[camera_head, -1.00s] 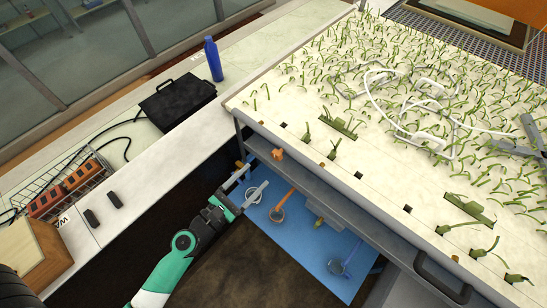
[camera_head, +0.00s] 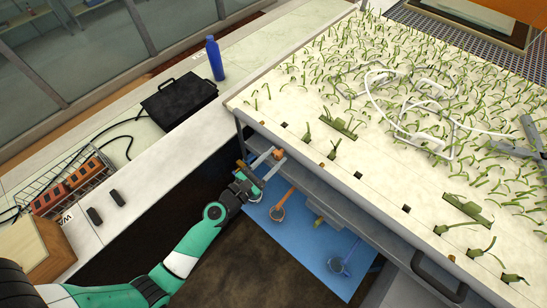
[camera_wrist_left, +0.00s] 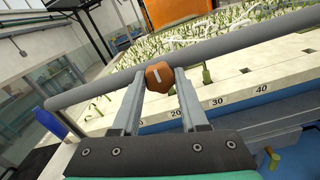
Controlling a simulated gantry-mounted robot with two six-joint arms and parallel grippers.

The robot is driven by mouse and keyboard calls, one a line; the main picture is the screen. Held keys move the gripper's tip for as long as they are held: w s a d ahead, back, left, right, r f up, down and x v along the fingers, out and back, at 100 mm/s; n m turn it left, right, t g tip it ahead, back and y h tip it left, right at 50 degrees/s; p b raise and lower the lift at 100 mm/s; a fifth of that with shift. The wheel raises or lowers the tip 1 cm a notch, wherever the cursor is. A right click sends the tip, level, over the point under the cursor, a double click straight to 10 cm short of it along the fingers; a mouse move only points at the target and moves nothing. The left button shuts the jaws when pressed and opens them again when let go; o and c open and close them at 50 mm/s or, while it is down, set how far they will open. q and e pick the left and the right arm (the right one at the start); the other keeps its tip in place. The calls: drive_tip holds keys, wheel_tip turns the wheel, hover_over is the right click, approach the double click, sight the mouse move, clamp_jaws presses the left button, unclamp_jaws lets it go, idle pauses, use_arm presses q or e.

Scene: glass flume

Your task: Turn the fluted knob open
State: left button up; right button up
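The orange fluted knob (camera_head: 279,153) sits at the front left end of the grey rail, below the edge of the white bed. It also shows in the left wrist view (camera_wrist_left: 158,76), with a pale line on its face. My left gripper (camera_head: 268,165) is open, with its two fingertips close to the knob. In the left wrist view, one finger points toward each side of the knob, and I cannot tell whether either touches it.
A grey rail (camera_wrist_left: 230,42) crosses behind the knob. The white bed (camera_head: 375,160) with green shoots lies above. A black case (camera_head: 178,101) and a blue bottle (camera_head: 214,58) stand on the left counter.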

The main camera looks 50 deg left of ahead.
use_arm(q)
clamp_jaws()
drive_tip(key=shift+m, duration=0.3)
drive_tip(key=m, duration=0.3)
drive_tip(key=shift+b, duration=0.4)
drive_tip(key=m, duration=0.4)
drive_tip(key=shift+b, duration=0.3)
drive_tip(key=m+b, duration=0.1)
drive_tip(key=m, duration=0.4)
drive_tip(key=m+b, duration=0.1)
drive_tip(key=m, duration=0.4)
drive_tip(key=shift+m, duration=0.3)
